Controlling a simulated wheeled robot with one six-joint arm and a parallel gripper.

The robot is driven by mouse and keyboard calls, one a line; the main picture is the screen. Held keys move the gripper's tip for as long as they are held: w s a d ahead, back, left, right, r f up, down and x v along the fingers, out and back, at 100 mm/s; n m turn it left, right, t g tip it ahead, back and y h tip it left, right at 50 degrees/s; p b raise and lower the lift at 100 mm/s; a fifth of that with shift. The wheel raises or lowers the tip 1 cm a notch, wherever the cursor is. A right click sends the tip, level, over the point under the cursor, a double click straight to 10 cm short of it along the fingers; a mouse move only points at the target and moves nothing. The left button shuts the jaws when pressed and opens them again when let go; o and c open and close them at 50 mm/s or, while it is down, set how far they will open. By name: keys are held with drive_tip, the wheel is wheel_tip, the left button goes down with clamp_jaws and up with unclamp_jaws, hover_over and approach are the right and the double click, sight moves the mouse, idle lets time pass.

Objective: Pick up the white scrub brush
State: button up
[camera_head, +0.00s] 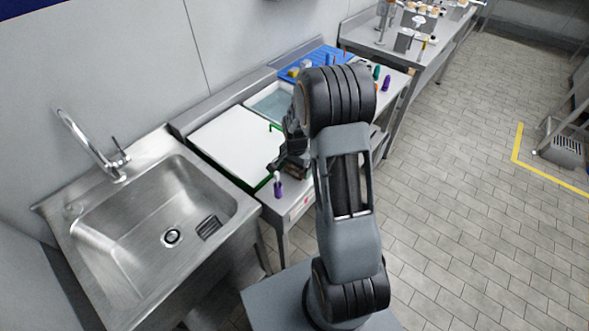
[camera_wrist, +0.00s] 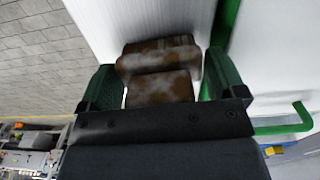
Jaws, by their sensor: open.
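My gripper (camera_head: 287,163) is over the front edge of the work counter. In the wrist view my gripper (camera_wrist: 161,70) is open, its two green fingers wide apart. A blurred brown block with whitish smears (camera_wrist: 160,88) shows between the fingers, with a gap to the left finger. I cannot tell whether it is the scrub brush. A small purple item with a white top (camera_head: 278,186) stands near the counter's front corner, just below my gripper in the head view. I cannot make out the white scrub brush for sure; my arm hides part of the counter.
A steel sink (camera_head: 165,225) with a tap stands at left. Green and purple items stand behind my arm.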

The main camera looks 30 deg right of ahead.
drive_tip(key=shift+c, duration=0.4)
drive_tip(key=c, duration=0.6)
drive_tip(key=shift+r, duration=0.1)
drive_tip(key=shift+r, duration=0.4)
wheel_tip(320, 180, up, 2)
drive_tip(key=shift+r+b, duration=0.25)
drive_tip(key=shift+b, duration=0.05)
drive_tip(key=s+d+r+b, duration=0.3)
drive_tip(key=s+d+r, duration=0.4)
drive_tip(key=s+r, duration=0.2)
drive_tip(key=s, duration=0.2)
drive_tip(key=shift+s+d+r, duration=0.3)
drive_tip(key=shift+d, duration=0.1)
